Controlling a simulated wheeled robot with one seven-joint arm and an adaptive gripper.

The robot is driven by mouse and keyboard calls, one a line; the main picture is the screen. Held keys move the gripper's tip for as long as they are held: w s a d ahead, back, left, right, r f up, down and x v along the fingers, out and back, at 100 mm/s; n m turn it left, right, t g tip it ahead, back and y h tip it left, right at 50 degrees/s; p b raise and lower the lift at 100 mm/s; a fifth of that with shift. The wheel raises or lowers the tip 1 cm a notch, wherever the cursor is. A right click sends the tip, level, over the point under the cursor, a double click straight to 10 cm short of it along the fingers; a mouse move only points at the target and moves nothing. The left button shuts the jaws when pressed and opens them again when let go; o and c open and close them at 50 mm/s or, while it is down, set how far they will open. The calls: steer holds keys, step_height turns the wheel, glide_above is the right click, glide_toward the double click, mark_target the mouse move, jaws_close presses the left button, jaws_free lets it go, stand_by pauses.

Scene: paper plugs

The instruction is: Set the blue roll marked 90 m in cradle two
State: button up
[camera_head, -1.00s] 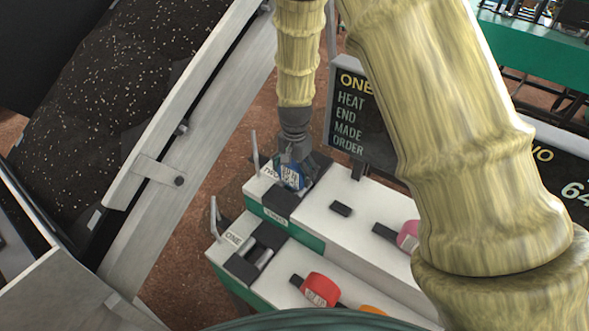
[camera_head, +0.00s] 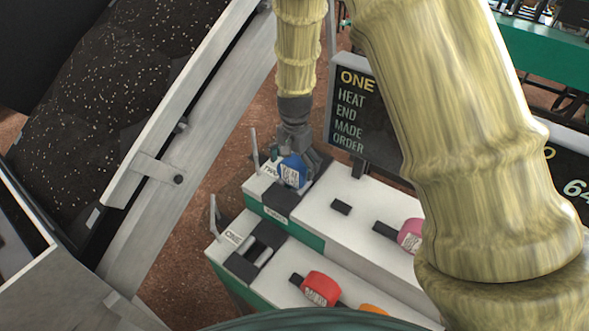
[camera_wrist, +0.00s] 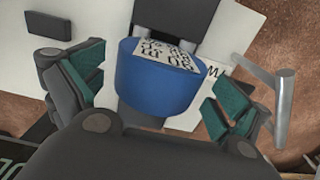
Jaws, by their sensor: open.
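The blue roll (camera_head: 293,172) with a white printed label sits at the cradle marked TWO (camera_head: 279,201), at the left end of the rear white bench; its label is too small to read surely. It also shows in the wrist view (camera_wrist: 158,92), label uppermost. My gripper (camera_head: 297,155) is open over the roll. In the wrist view its green-padded fingers stand on both sides of the roll, with gaps showing between pads and roll. The roll and gripper hide part of the cradle, so I cannot tell how fully the roll is seated.
Cradle ONE (camera_head: 247,258) on the front bench holds no roll. A red roll (camera_head: 321,288), an orange roll (camera_head: 372,309) and a pink roll (camera_head: 411,235) lie on the benches. A thin metal post (camera_wrist: 282,105) stands close to the right finger. A dark sign (camera_head: 350,108) stands behind.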

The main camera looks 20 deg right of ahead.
mark_target(294, 168)
step_height(294, 168, up, 10)
steer(key=b, duration=0.2)
stand_by(0.3)
stand_by(1.1)
